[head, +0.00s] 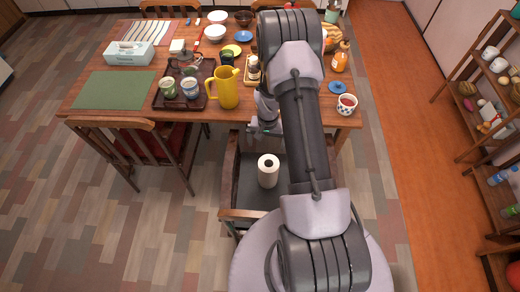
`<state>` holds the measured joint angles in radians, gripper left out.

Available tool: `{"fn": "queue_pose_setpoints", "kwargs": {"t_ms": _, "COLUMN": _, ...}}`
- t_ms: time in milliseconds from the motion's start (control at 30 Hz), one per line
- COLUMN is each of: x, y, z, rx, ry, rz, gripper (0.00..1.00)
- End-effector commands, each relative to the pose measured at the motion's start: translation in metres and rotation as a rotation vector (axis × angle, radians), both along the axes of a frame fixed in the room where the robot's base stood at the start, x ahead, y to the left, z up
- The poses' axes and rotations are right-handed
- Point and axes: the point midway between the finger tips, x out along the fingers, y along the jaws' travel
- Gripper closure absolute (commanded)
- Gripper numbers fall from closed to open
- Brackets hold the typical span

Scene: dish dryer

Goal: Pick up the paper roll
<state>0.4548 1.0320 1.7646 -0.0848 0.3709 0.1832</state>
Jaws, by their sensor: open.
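The paper roll (268,172) is white with a dark core hole in its top. It stands upright on the dark seat of a chair (243,213) pulled up at the near side of the table. My gripper (262,130) is above and beyond the roll in the head view, near the table's front edge. It is small here and partly covered by my arm. It is open and apart from the roll.
The wooden table (88,105) holds a yellow pitcher (228,88), a tray (162,101) with cups, a green mat (114,90) and a patterned cup (346,104). Another chair (120,128) stands left. A shelf (462,150) is at right. Floor is clear between table and shelf.

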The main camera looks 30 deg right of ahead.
Motion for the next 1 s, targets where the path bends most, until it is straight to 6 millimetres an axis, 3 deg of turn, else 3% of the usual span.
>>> {"fn": "queue_pose_setpoints", "kwargs": {"t_ms": 100, "x": -0.011, "y": -0.005, "z": -0.027, "rx": 0.007, "ry": 0.021, "rz": -0.012, "gripper": 0.0}}
{"fn": "queue_pose_setpoints", "kwargs": {"t_ms": 500, "x": -0.012, "y": -0.004, "z": -0.138, "rx": 0.008, "ry": 0.024, "rz": -0.011, "gripper": 0.0}}
{"fn": "queue_pose_setpoints", "kwargs": {"t_ms": 767, "x": -0.012, "y": -0.006, "z": -0.164, "rx": 0.008, "ry": 0.023, "rz": -0.011, "gripper": 0.0}}
{"fn": "queue_pose_setpoints", "kwargs": {"t_ms": 900, "x": -0.012, "y": -0.008, "z": -0.194, "rx": 0.008, "ry": 0.024, "rz": -0.011, "gripper": 0.0}}
{"fn": "queue_pose_setpoints", "kwargs": {"t_ms": 1000, "x": -0.012, "y": -0.008, "z": -0.205, "rx": 0.008, "ry": 0.024, "rz": -0.011, "gripper": 0.0}}
